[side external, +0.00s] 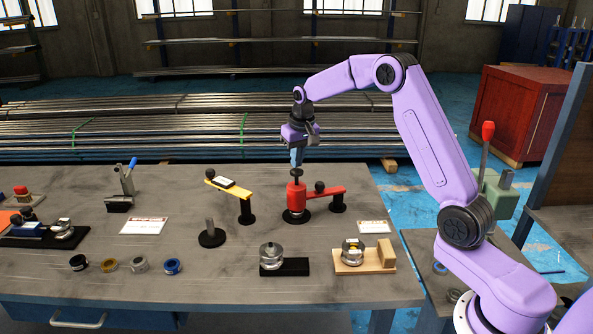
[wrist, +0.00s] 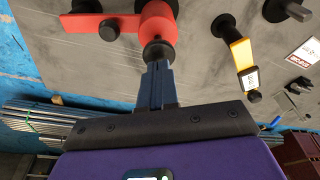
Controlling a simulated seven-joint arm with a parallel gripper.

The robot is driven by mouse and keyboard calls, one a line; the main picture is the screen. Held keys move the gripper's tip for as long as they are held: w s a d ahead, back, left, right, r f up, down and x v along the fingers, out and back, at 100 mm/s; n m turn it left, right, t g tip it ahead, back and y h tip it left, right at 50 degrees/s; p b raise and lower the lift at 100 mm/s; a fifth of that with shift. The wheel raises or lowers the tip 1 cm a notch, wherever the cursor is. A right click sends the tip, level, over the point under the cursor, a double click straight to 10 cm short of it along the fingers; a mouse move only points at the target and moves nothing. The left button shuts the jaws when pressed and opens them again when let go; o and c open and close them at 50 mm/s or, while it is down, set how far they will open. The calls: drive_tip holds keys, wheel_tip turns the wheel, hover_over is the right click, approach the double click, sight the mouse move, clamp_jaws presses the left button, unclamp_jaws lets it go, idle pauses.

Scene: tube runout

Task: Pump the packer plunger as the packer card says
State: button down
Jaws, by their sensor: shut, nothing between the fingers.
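The red packer (side external: 296,197) stands on a round black base on the bench, with a red arm reaching right to a black post. Its black plunger knob (side external: 296,173) is on top; the knob also shows in the wrist view (wrist: 158,50). My gripper (side external: 296,163) points down right over the knob, its blue fingers shut with nothing between them. The fingertips (wrist: 155,66) are at or just above the knob; I cannot tell if they touch it. Two white cards, one at the right (side external: 373,227) and one at the left (side external: 143,226), lie on the bench; their print is too small to read.
A yellow arm on a black post (side external: 232,189) stands left of the packer. A black peg (side external: 211,235), metal fittings on black (side external: 285,266) and wooden (side external: 364,260) blocks, and several rings (side external: 110,265) are nearer the front. Pipe stacks (side external: 200,130) lie behind the bench.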

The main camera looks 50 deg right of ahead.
sight(297, 170)
drive_tip(key=shift+f, duration=1.5)
drive_tip(key=shift+r, duration=0.1)
drive_tip(key=shift+r, duration=1.65)
drive_tip(key=shift+r, duration=3)
